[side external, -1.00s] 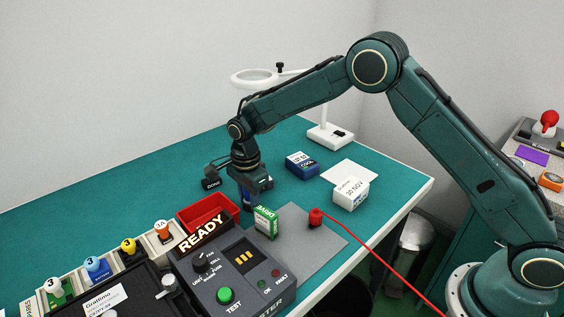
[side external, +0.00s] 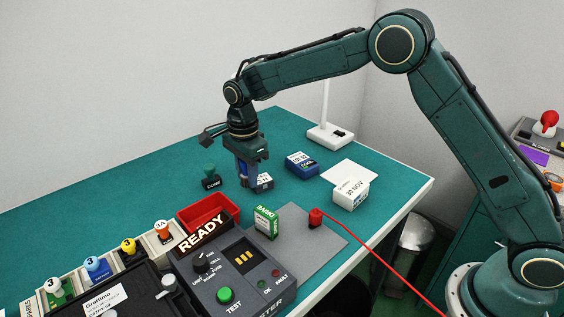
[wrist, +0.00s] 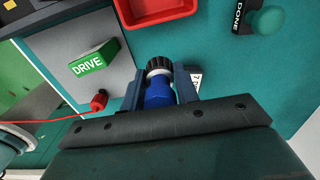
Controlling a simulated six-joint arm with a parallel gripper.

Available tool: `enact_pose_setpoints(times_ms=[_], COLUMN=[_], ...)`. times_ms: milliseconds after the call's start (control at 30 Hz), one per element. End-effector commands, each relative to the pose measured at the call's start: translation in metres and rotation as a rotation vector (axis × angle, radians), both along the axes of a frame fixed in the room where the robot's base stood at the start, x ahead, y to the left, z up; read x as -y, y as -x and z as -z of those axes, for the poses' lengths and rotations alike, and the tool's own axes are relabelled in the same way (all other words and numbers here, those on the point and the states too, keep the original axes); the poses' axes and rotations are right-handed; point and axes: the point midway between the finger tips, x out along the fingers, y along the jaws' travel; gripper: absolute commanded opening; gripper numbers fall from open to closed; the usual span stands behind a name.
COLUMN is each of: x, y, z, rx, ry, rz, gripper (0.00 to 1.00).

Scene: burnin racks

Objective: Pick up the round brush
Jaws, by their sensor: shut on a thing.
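The round brush (wrist: 159,90) has a blue body and a black, ridged round end. In the wrist view it sits between the two fingers of my gripper (wrist: 160,88), which is shut on it. In the side view my gripper (side external: 251,172) points down and holds the brush (side external: 241,169) above the green mat. The fingers hide most of the brush there.
A green-handled DONE stamp (side external: 209,174), red tray (side external: 206,212), green DRIVE box (side external: 266,221), blue box (side external: 302,163) and white lamp base (side external: 330,136) stand around. The back-left mat is clear.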

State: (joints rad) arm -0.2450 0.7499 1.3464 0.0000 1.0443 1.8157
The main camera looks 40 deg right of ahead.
Motion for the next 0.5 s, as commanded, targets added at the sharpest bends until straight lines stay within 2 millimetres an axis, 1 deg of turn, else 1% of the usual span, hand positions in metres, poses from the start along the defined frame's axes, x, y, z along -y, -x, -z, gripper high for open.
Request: enact_pose_setpoints(times_ms=[33, 200, 400, 500], x=[0.000, 0.000, 0.000, 0.000], y=[0.000, -0.001, 0.000, 0.000], z=[-0.013, -0.051, -0.088, -0.101], rx=[0.005, 0.005, 0.003, 0.001], ry=[-0.001, -0.001, -0.001, 0.000], rz=[0.000, 0.000, 0.000, 0.000], gripper=[0.08, 0.08, 0.08, 0.08])
